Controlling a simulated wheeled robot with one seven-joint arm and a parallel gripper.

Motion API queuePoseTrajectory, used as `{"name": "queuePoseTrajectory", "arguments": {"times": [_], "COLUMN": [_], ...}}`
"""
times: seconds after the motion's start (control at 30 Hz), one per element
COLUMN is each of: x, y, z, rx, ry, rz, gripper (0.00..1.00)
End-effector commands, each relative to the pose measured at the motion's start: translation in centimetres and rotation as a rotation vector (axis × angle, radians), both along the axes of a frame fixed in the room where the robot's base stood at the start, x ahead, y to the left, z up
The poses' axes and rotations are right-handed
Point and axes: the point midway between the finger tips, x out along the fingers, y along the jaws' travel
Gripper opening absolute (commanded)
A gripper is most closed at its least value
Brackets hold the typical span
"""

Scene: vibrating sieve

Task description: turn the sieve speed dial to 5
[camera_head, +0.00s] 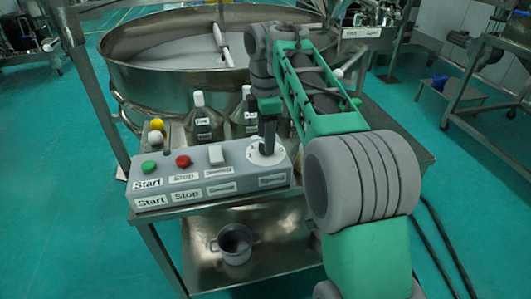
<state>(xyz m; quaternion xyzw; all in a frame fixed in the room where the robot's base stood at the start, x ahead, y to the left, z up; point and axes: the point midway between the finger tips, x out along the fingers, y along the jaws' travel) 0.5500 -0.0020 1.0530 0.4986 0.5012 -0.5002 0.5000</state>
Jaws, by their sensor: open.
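The speed dial (259,160) is a pale round disc with dark marks, at the right end of the grey control box (215,182). My gripper (268,150) points down right over the dial, with its dark fingers at or just above it. The fingers hide the dial's knob and part of its face. I cannot tell whether they touch it, nor which number the dial is set to. The gripper is open. The large round steel sieve (150,85) stands behind the box.
A green button (149,167), a red button (183,161) and a white switch (216,154) sit left of the dial. Labelled bottles (202,122) and yellow and white balls (157,124) stand behind the box. A pot (236,245) is on the shelf below.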

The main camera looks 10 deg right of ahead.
Motion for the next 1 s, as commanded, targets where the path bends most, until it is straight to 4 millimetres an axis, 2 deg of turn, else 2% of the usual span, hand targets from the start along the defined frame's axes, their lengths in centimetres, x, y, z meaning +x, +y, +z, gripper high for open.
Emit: {"name": "queuePoseTrajectory", "arguments": {"times": [0.03,0.1,0.43,1.0], "x": [0.00,0.01,0.01,0.01], "y": [0.02,0.03,0.04,0.03], "z": [-1.54,-2.13,-2.25,-2.26], "rx": [0.000,0.000,0.000,0.000], "ry": [-0.002,-0.003,-0.003,-0.003], "rz": [0.000,0.000,-0.002,-0.002], "gripper": [0.58,0.58,0.58,0.11]}}
